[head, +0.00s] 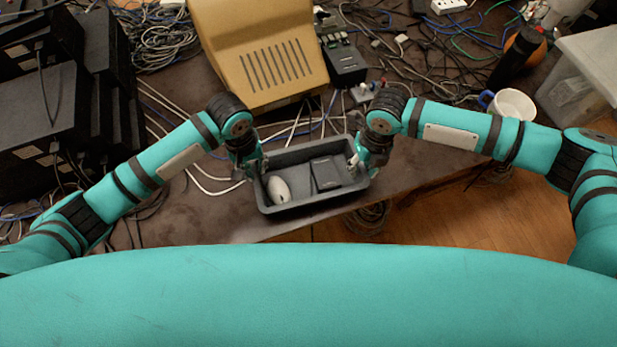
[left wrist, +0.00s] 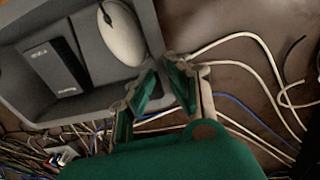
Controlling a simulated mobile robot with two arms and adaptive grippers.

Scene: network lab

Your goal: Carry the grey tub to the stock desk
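The grey tub (head: 313,201) is an oblong open box in the middle of the head view, at the front edge of the dark table. A white mouse (head: 279,189) and a flat black box (head: 326,173) lie in it. My left gripper (head: 252,168) is at the tub's left end, its fingers astride the end wall near the far corner. In the left wrist view its fingertips (left wrist: 162,66) close in on the tub wall (left wrist: 149,27). My right gripper (head: 364,163) is at the right end wall in a like pose, seemingly shut on it. Whether the tub touches the table is unclear.
A beige slotted casing (head: 258,50) and a black device (head: 343,62) stand just behind the tub. Black equipment (head: 55,110) is stacked at the left. Cables cover much of the table (head: 205,222). A white mug (head: 512,105) stands at the right. Wooden floor (head: 450,215) shows in front.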

